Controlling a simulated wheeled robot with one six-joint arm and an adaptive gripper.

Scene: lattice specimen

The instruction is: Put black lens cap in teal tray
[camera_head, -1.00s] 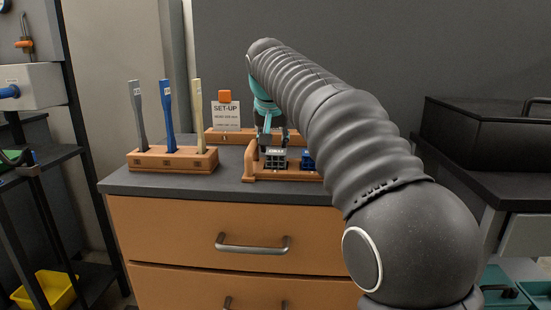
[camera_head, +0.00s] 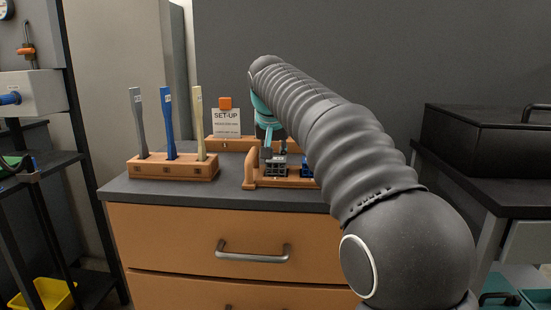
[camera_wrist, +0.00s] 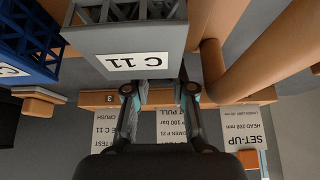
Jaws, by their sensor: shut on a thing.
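My gripper (camera_wrist: 160,92) is shut on a grey lattice block (camera_wrist: 135,40) labelled C 11, with its fingers against the labelled end in the wrist view. In the head view the same grey block (camera_head: 275,166) is at the small wooden rack on the counter, below my gripper (camera_head: 272,150). I cannot tell whether it touches the rack. I see no black lens cap in any view. A teal tray-like edge (camera_head: 525,283) shows low at the right, partly cut off by the frame.
A blue lattice block (camera_wrist: 22,45) is beside the grey one. A wooden holder (camera_head: 172,166) with three upright bars stands at the left. A SET-UP card (camera_head: 226,122) stands behind. Black case (camera_head: 485,150) at right; yellow bin (camera_head: 45,293) at lower left.

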